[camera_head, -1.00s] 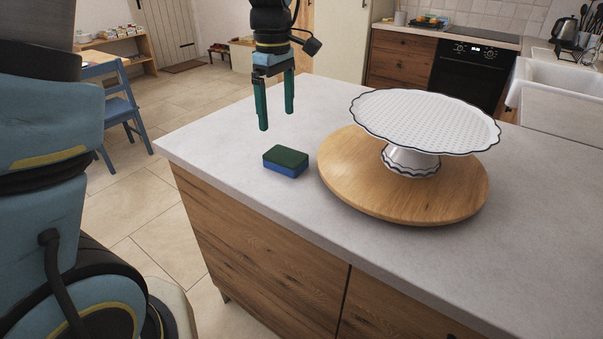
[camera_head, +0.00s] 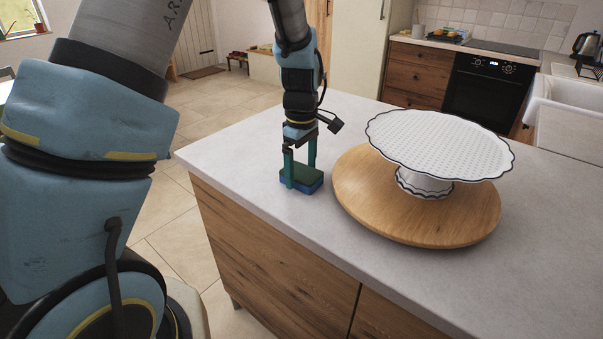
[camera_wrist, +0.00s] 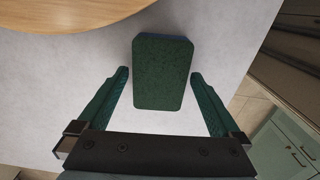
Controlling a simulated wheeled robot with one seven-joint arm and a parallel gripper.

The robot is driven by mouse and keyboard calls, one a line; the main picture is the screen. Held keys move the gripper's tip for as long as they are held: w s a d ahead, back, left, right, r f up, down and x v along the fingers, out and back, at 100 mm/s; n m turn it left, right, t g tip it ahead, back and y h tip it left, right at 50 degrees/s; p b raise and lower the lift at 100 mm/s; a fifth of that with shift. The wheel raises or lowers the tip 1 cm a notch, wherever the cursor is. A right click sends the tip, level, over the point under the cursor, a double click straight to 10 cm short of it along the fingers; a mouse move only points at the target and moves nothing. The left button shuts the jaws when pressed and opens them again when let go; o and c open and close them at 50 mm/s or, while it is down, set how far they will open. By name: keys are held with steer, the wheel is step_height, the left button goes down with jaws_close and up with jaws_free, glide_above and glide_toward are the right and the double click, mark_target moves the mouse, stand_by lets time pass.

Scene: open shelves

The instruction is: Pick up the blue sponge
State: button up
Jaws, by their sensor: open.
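The blue sponge (camera_head: 314,187) has a dark green top and a blue lower layer. It lies flat on the counter, left of the round wooden board. My gripper (camera_wrist: 160,78) is open and empty, with gaps on both sides of the sponge.
A white cake stand (camera_head: 440,143) with a wavy dark rim stands on the round wooden board (camera_head: 362,205), close to the right of my gripper. The grey counter (camera_head: 245,160) is clear to the left. Its left edge is near the sponge.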

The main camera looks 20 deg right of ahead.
mark_target(301, 172)
steer(key=shift+f, duration=0.1)
steer(key=shift+c, duration=0.2)
steer(key=c, duration=1.1)
step_height(301, 172, up, 10)
steer(key=shift+r+b, duration=0.1)
steer(key=shift+b, duration=1.1)
